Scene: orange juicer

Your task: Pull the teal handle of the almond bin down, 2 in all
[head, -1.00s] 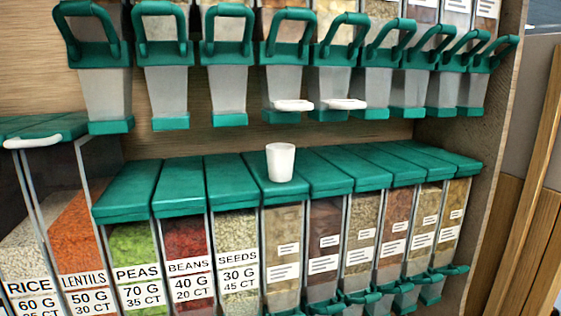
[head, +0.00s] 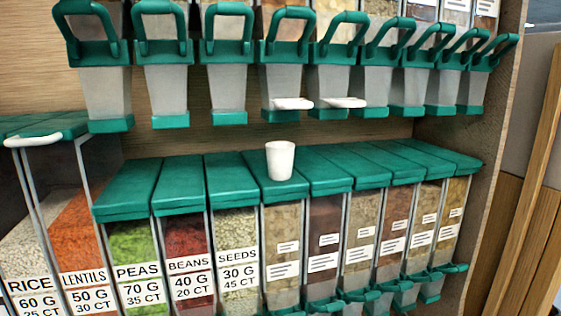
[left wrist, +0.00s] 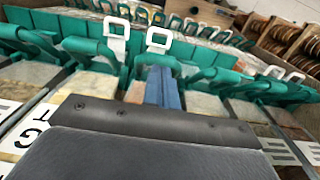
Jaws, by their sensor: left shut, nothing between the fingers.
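Upper bins with teal looped handles (head: 288,30) hang in a row in the head view. No label that I can read says almond, so I cannot tell which bin is the almond one. In the left wrist view my left gripper (left wrist: 163,88) shows as blue fingers, shut and empty. It is among teal handles, right by one teal handle (left wrist: 157,61) in the middle; I cannot tell if they touch. Another teal handle (left wrist: 90,48) is to its left. Neither gripper shows in the head view.
A white cup (head: 280,160) stands on the teal lids of the lower bins. Two white tabs (head: 293,103) (head: 344,102) stick out at the upper bins. Labelled lower bins (head: 137,250) fill the front left. A wooden side wall (head: 490,170) closes the shelf at right.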

